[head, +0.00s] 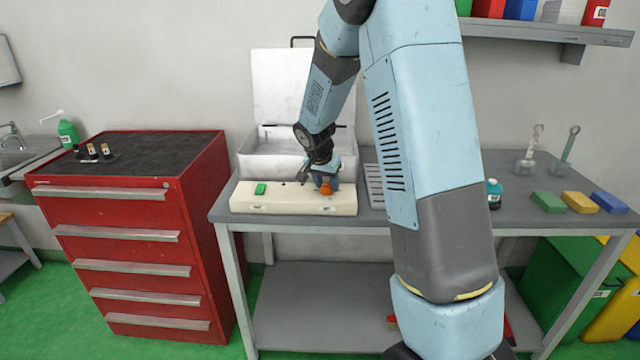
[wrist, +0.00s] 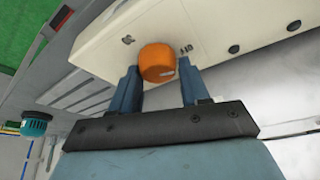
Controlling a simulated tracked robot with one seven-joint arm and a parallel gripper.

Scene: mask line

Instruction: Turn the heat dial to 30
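The orange heat dial (head: 326,189) sits on the cream control box (head: 290,203) on the grey bench. In the wrist view, the dial (wrist: 157,62) is a round knob with a small pale mark on its lower right edge. My gripper (head: 318,172) points down at the box. In the wrist view, my gripper (wrist: 158,72) has its two blue fingers apart, one on each side of the dial. The left finger is very close to the dial; contact cannot be told. A gap shows at the right finger. Dark printed markings flank the dial, too small to read surely.
A green button (head: 260,188) is on the left of the box. A white open-lidded machine (head: 265,148) stands behind. A teal bottle (head: 494,193) and coloured blocks (head: 580,202) are at the bench's right. A red drawer cabinet (head: 130,215) stands left.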

